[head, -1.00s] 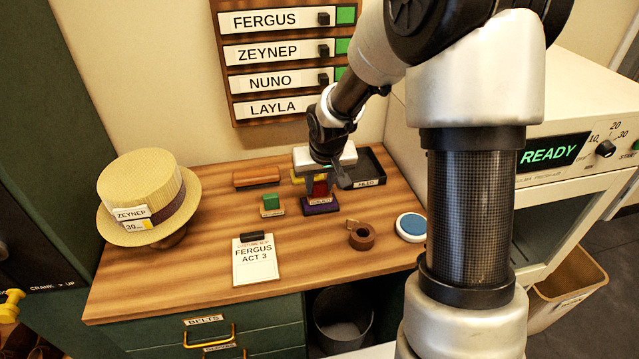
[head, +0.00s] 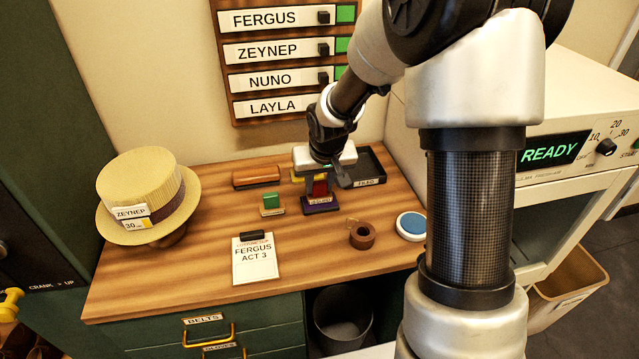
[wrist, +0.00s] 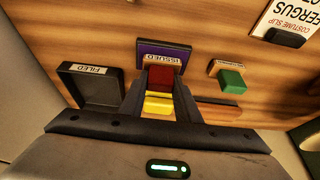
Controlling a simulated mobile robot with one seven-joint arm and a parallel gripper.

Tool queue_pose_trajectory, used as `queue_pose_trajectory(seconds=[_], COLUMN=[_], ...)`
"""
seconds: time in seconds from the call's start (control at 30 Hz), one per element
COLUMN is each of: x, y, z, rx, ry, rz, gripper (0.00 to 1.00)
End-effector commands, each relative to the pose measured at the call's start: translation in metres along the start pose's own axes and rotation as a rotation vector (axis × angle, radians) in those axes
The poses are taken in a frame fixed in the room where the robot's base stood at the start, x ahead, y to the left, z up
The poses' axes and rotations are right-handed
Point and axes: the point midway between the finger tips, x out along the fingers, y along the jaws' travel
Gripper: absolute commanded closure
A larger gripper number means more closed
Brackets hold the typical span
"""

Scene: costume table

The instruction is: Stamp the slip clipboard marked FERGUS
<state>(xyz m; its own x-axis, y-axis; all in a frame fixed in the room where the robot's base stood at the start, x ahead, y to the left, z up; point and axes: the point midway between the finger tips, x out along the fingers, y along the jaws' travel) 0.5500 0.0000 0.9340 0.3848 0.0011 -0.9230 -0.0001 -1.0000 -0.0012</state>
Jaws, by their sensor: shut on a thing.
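My gripper (head: 322,182) is low over the back of the table, its fingers shut on a red block (wrist: 161,78). The red block stands at a purple base (wrist: 165,52) labelled ISSUED; whether the two are joined I cannot tell. In the head view the purple base (head: 321,207) rests on the table, with my gripper hiding much of the red block. The FERGUS clipboard (head: 255,268) lies flat at the front, its white slip reading FERGUS ACT 3. Its clip end shows in the wrist view (wrist: 287,36). No stamp mark is visible on the slip.
A green block (head: 270,201) with a label is left of the purple base. A yellow block (wrist: 158,104) is close behind the red one. A black FILED tray (head: 372,160), tape roll (head: 362,236), blue round pad (head: 411,224) and straw hat (head: 140,182) are around.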

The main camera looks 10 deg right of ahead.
Motion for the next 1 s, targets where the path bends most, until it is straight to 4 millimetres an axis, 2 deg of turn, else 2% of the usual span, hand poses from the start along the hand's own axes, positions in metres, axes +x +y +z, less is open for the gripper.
queue_pose_trajectory(seconds=[0.43,1.0], x=[-0.001,-0.043], y=[0.000,0.000], z=[0.001,-0.018], rx=[0.000,0.000], ry=[-0.004,-0.001], rz=[0.000,0.000], gripper=[0.85,0.85])
